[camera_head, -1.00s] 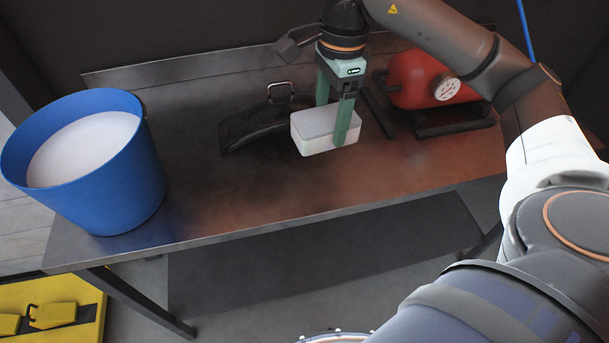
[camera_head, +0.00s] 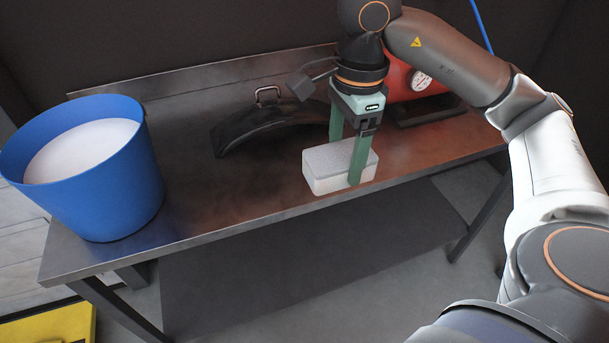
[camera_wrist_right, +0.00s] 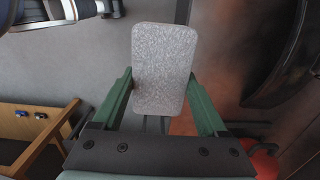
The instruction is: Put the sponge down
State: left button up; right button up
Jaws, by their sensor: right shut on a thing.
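The sponge (camera_head: 330,168) is a pale grey-white block with rounded corners. My right gripper (camera_head: 347,160) is shut on it, with one green finger on its near side and the other behind it. The sponge is at the front part of the metal workbench (camera_head: 240,200), near its front edge. I cannot tell whether its underside touches the bench top. In the right wrist view the speckled face of the sponge (camera_wrist_right: 165,68) sits between the two green fingers (camera_wrist_right: 163,105). My left gripper is not in view.
A blue bucket (camera_head: 95,185) with pale contents stands at the bench's left end. A black curved fender-like part (camera_head: 260,128) lies behind and left of the sponge. A red tank (camera_head: 400,80) is at the back right. The bench front between bucket and sponge is clear.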

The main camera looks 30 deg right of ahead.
jog(key=w+f, duration=0.3)
jog(key=w, duration=0.1)
jog(key=w+d+f, duration=0.1)
jog(key=w+f, duration=0.2)
jog(key=w, duration=0.1)
jog(key=w+f, duration=0.3)
jog(key=w, duration=0.2)
jog(key=shift+d+f+p, duration=0.25)
jog(key=shift+d+p, duration=0.1)
jog(key=shift+p, duration=0.05)
notch_tip(320, 180, down, 3)
jog(key=shift+f, duration=0.1)
jog(key=shift+f, duration=0.15)
jog(key=o, duration=1.4)
jog(key=shift+c, duration=0.2)
